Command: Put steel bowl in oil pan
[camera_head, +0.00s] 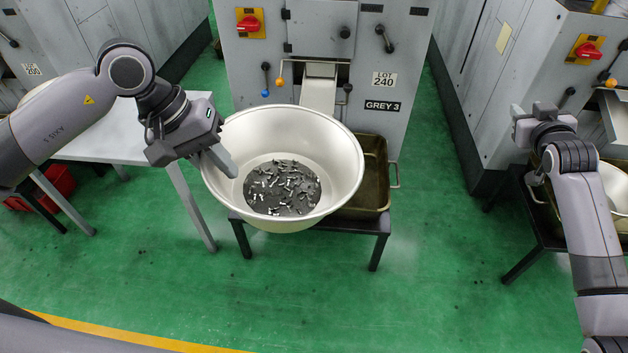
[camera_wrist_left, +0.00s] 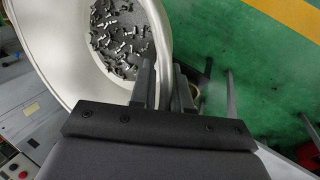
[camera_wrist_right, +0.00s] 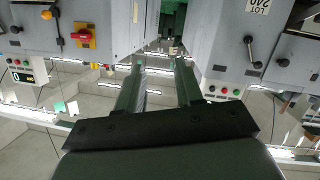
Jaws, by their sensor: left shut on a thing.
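The steel bowl (camera_head: 340,150) is a wide, shiny bowl with small dark and silver metal parts in its bottom. It is in front of the grey machine marked GREY 3, over a black stand. My left gripper (camera_head: 222,160) is shut on its left rim; the rim passes between the fingers in the left wrist view (camera_wrist_left: 165,85). The oil pan (camera_head: 376,172), brownish with a side handle, is on the stand behind and right of the bowl, which hides much of it. I cannot tell whether bowl and pan touch. My right gripper (camera_head: 535,112) is open and empty, with its fingers apart.
A white table (camera_head: 110,135) stands at left, with a red bin (camera_head: 40,187) beneath. A chute (camera_head: 319,90) comes from the machine above the bowl. Another steel bowl (camera_head: 614,185) stands at right, partly behind my right arm. The green floor (camera_head: 310,290) in front is clear.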

